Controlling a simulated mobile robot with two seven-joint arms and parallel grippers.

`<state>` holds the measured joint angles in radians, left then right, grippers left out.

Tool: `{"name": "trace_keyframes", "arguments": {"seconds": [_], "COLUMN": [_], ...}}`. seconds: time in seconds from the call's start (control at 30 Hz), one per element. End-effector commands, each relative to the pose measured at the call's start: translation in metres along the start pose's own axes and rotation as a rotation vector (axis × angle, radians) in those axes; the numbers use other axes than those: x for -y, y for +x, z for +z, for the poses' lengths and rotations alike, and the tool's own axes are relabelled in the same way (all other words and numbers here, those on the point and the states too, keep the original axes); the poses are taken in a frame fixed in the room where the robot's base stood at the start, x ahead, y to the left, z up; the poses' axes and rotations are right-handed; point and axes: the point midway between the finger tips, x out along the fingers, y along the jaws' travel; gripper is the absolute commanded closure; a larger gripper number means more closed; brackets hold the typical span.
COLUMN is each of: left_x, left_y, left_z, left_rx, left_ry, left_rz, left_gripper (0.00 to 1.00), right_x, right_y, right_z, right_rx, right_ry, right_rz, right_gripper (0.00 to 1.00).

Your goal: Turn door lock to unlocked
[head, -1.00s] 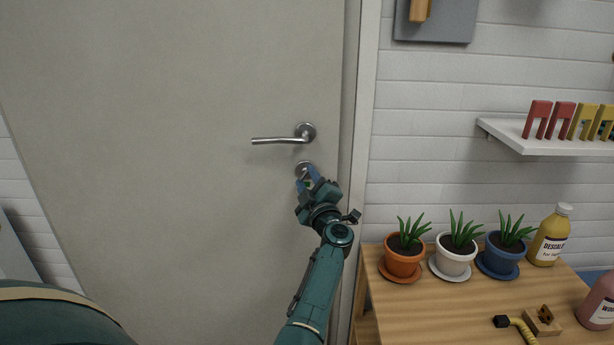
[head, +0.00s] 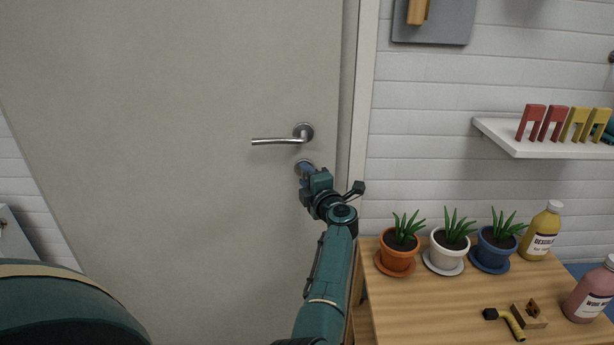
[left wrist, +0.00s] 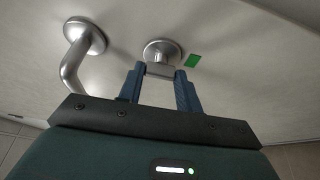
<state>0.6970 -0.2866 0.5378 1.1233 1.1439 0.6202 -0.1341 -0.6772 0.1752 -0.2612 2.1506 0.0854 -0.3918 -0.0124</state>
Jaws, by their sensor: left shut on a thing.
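The door lock (head: 301,164) is a round metal rosette with a small turn piece, just below the lever handle (head: 278,141). My left gripper (head: 305,171) is at the lock and hides most of it in the head view. In the left wrist view, the lock's rosette (left wrist: 162,50) and turn piece (left wrist: 160,69) show clearly. The blue fingers are on both sides of the turn piece, shut on it. A green mark (left wrist: 192,62) is on the door beside the rosette. My right gripper is not in view.
The lever handle is close above my left gripper. To the right, a wooden table (head: 425,307) holds potted plants (head: 399,257), bottles and a small yellow-handled item. A wall shelf (head: 545,147) is higher up. The door's left part is clear.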

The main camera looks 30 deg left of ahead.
Motion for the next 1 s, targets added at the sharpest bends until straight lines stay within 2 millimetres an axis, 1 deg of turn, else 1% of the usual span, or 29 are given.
{"name": "trace_keyframes", "arguments": {"seconds": [0.43, 0.47, 0.7, 1.0], "left_x": [-0.0003, -0.0003, -0.0003, -0.0002], "left_y": [-0.0001, -0.0001, -0.0001, -0.0002], "left_z": [0.0006, 0.0005, 0.0003, 0.0003], "left_rx": [0.002, 0.001, 0.001, 0.0], "left_ry": [-0.012, -0.012, -0.01, -0.008], "left_rz": [-0.003, -0.003, -0.003, -0.003], "left_gripper": [0.88, 0.63, 0.44, 0.44], "right_x": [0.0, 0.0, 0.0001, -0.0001], "right_y": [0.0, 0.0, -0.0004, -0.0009], "right_z": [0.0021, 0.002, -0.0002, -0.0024], "right_rx": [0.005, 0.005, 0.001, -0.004], "right_ry": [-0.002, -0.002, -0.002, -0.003], "right_rz": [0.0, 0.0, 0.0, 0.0], "right_gripper": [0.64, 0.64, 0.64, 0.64]}}
